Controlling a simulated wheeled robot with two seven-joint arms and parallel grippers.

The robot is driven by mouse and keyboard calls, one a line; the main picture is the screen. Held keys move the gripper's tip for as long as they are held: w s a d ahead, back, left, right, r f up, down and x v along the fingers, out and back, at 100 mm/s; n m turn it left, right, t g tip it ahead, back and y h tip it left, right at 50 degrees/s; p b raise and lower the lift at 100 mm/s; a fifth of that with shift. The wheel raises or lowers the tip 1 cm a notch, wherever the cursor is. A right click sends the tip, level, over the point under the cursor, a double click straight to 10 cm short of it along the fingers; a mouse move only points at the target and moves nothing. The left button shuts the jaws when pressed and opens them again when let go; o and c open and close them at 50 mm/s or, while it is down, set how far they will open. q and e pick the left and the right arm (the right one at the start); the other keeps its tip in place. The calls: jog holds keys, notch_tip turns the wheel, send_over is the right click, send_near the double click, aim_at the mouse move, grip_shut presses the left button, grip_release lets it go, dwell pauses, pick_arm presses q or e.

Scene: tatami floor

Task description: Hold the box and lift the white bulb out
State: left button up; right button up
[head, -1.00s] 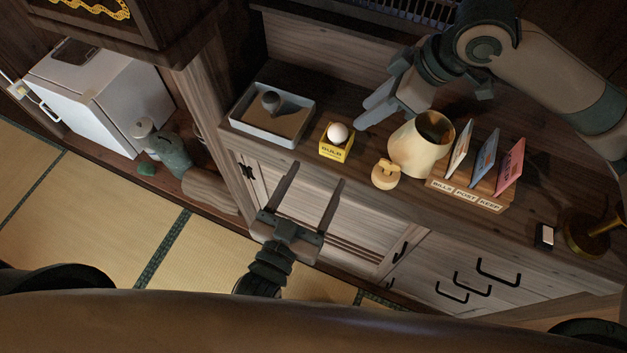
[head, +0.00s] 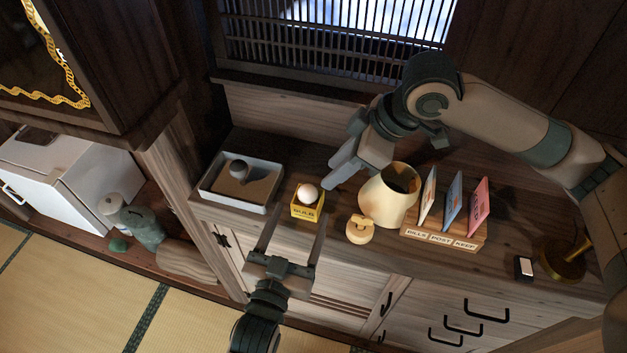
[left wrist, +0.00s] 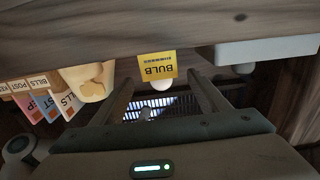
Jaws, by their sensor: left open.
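The small yellow box (head: 305,212) labelled BULB stands near the front edge of the wooden counter, with the round white bulb (head: 308,193) sticking out of its top. In the left wrist view the box (left wrist: 157,66) appears upside down, with the bulb (left wrist: 162,85) below it. My left gripper (head: 297,219) is open and empty just in front of the box, its fingers pointing at it without gripping it. My right gripper (head: 332,178) hangs behind and right of the bulb, apart from it. Its fingers look close together, and I cannot tell whether they are shut.
A tray (head: 212,197) holding a dark ball stands left of the box. A brass stand (head: 562,262) is further right.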

pick_arm(q)
jog(key=x, duration=1.1)
jog(key=shift+w, duration=0.15)
jog(key=c, duration=1.1)
pick_arm(e)
jog(key=o, duration=0.3)
pick_arm(q)
jog(key=shift+d, duration=0.1)
pick_arm(e)
jog(key=shift+s+d+f+n+t+y, duration=0.15)
jog(key=shift+s+d+n+y, duration=0.15)
jog(key=shift+d+n+y, duration=0.4)
jog(key=shift+s+d+n+t+y, duration=0.2)
jog(key=shift+s+d+n+y, duration=0.15)
jog(key=shift+d, duration=0.6)
jog(key=shift+s+d+f+n+t+y, duration=0.15)
jog(key=shift+s+d+n+y, duration=0.1)
jog(key=shift+d+n+y, duration=0.45)
jog(key=shift+d, duration=0.1)
jog(key=x, duration=0.6)
jog(key=shift+a+f, duration=0.25)
